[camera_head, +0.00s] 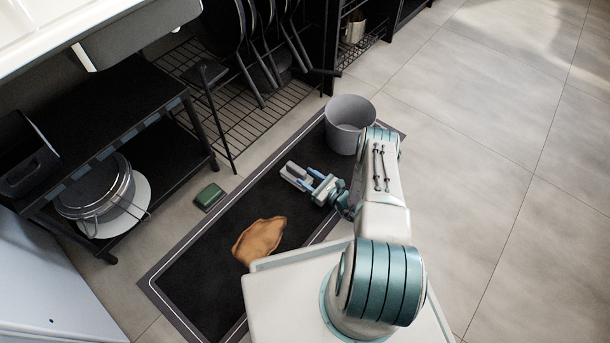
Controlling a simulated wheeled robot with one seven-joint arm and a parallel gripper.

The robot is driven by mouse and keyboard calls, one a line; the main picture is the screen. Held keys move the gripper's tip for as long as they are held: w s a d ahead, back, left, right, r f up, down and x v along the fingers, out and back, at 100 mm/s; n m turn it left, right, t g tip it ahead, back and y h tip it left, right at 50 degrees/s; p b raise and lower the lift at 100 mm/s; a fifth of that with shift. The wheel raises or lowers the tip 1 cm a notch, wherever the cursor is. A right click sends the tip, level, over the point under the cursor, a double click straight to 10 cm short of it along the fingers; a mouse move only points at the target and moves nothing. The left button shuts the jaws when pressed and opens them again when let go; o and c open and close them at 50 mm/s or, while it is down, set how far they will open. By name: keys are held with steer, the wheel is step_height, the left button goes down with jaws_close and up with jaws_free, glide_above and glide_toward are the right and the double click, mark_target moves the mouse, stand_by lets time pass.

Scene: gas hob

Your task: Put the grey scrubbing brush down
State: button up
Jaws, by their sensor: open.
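The grey scrubbing brush (292,172) appears as a small pale-grey block at the tips of my gripper, over the dark mat (195,292). The fingers are open around or beside the brush. I cannot tell whether they touch it, or whether the brush rests fully on the mat. The gripper hides part of the brush.
A grey bucket (350,124) stands at the mat's far end. A brown cloth (260,239) lies on the mat. A green sponge-like block (209,196) lies at its left edge. A black shelf with a pot (97,190) and a wire rack (226,112) border the left. Tiled floor at right is clear.

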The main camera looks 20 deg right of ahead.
steer(key=p+v, duration=0.2)
steer(key=v, duration=0.8)
steer(key=shift+r+p, duration=0.1)
steer(key=shift+p, duration=0.3)
steer(key=shift+w+r, duration=0.1)
steer(key=shift+r, duration=0.1)
steer(key=w+a+r+n+g+y, duration=0.1)
steer(key=a+r+n+g, duration=0.3)
steer(key=r, duration=0.6)
steer(key=w+a+r+n+g+y, duration=0.1)
steer(key=a+r+n+g, duration=0.1)
steer(key=r+n+g, duration=0.6)
steer(key=w+a+r+n+g+y, duration=0.1)
steer(key=a+r+n+g, duration=0.2)
steer(key=r, duration=0.9)
steer(key=s+r+n+t+h, duration=0.1)
steer(key=s+r+n+h, duration=1.2)
steer(key=s+r, duration=0.7)
steer(key=shift+s+r+n+t+h, duration=0.15)
steer(key=shift+r+n+t+h, duration=0.2)
steer(key=shift+r, duration=0.9)
steer(key=shift+a, duration=0.1)
